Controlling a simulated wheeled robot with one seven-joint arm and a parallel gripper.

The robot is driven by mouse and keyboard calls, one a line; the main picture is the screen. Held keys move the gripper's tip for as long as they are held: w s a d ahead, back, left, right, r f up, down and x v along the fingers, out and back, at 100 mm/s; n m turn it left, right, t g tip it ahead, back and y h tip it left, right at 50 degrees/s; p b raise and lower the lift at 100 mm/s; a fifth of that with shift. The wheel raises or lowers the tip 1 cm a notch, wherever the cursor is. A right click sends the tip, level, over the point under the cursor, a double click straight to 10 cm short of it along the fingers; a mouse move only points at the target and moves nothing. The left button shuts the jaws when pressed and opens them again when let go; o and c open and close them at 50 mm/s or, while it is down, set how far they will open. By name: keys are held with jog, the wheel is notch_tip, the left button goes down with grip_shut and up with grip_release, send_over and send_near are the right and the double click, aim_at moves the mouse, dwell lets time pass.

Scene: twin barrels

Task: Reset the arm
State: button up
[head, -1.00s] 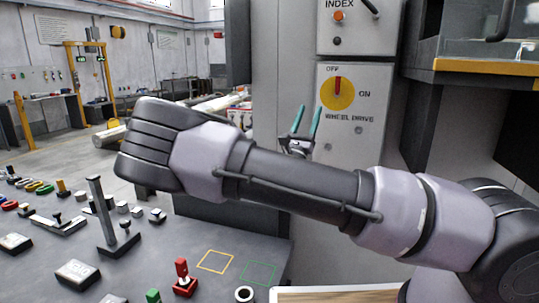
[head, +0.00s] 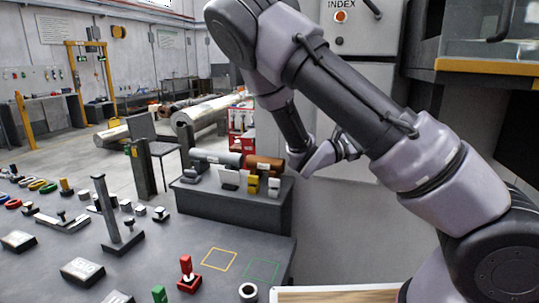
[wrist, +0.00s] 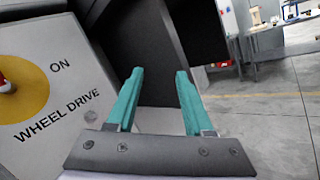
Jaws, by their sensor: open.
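My gripper (wrist: 160,75) shows in the wrist view with two teal fingers held apart and nothing between them. The WHEEL DRIVE panel (wrist: 75,70) is on the left of that view, with part of its yellow dial (wrist: 22,88) and red handle. In the head view my arm bends high at the top centre, and its wrist hangs down in front of the grey cabinet. The fingers cannot be made out there. My arm hides the panel's dial and lettering in the head view.
A grey barrel (head: 213,157) and a copper-brown barrel (head: 264,164) lie on a dark plinth (head: 225,200) left of my wrist. The bench (head: 190,245) holds a red-handled switch (head: 188,272), an upright post (head: 106,205) and several small parts. A yellow-edged shelf (head: 480,68) juts out at upper right.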

jog(key=s+d+f+m+g+y, duration=0.2)
jog(key=s+m+g+y, duration=0.2)
jog(key=s+m+y, duration=0.15)
jog(key=s+d+f+m+g+y, duration=0.2)
jog(key=s+f+m+g+y, duration=0.1)
jog(key=s+m+g+y, duration=0.25)
jog(key=s+a+r+m+t+y, duration=0.4)
jog(key=a+r+t+y, duration=0.1)
jog(key=r, duration=0.4)
jog(key=s+a+r+m+t+y, duration=0.4)
jog(key=a+r+t+y, duration=0.1)
jog(key=r, duration=0.4)
jog(key=shift+s+m+t+y, duration=0.2)
jog(key=shift+m+t+y, duration=0.1)
jog(key=shift+m+t, duration=0.1)
jog(key=shift+a, duration=0.1)
